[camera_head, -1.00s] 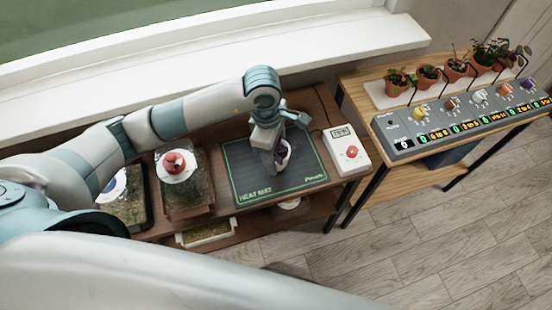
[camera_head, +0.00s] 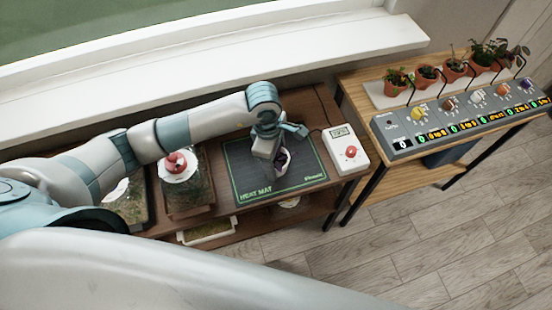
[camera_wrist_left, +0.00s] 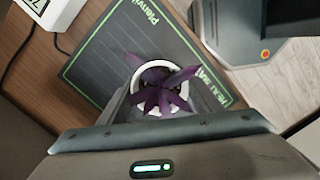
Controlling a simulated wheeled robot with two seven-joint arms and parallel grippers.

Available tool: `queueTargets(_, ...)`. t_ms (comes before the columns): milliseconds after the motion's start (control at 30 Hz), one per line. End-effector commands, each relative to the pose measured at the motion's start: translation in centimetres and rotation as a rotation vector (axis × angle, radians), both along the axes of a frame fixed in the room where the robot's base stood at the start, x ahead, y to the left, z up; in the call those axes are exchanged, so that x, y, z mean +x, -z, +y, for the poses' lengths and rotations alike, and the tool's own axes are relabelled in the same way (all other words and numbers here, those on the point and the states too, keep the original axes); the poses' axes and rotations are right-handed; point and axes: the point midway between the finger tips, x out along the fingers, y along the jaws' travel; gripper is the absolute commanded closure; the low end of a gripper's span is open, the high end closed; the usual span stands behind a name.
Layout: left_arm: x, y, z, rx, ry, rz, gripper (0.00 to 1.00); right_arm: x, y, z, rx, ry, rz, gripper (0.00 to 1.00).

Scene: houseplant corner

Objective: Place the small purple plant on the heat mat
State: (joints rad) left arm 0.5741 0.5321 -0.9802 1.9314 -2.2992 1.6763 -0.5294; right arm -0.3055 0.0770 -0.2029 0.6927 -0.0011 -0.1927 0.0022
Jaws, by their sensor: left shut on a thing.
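The small purple plant (camera_wrist_left: 160,92) sits in a round white pot, seen from above in the left wrist view. In the head view the plant (camera_head: 283,160) shows at the left gripper's jaws. My left gripper (camera_head: 278,163) is shut on the plant's pot, over the heat mat. The heat mat (camera_head: 240,165) is dark with a green outline and lies on the brown shelf; it also shows in the left wrist view (camera_wrist_left: 112,50). Whether the pot touches the mat cannot be told. My right gripper is not in view.
A white controller with a red knob (camera_head: 350,153) stands right of the mat. A red object on a white dish (camera_head: 177,165) stands on a mossy block to the left. Several potted plants and a grey dial panel (camera_head: 460,120) occupy the right table.

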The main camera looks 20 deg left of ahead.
Motion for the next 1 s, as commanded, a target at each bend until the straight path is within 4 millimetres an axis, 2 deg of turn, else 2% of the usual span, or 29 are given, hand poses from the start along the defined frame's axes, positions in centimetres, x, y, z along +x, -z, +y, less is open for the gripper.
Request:
queueTargets(200,0.0,0.1,0.0,0.0,0.0,-0.001,0.7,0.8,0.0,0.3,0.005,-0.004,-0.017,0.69)
queueTargets(233,0.0,0.1,0.0,0.0,0.0,0.0,0.34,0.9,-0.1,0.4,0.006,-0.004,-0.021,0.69)
queueTargets(300,0.0,0.1,0.0,0.0,0.0,0.0,0.23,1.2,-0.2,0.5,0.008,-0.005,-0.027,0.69)
queueTargets(667,0.0,0.0,0.0,0.0,0.0,0.0,0.23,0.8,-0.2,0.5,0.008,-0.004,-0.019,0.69)
queueTargets(833,0.0,-0.3,0.0,0.0,0.0,-0.001,0.23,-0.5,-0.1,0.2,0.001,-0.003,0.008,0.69)
queueTargets(1000,0.1,-2.3,0.3,-0.001,0.001,-0.005,0.23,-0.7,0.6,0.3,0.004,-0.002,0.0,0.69)
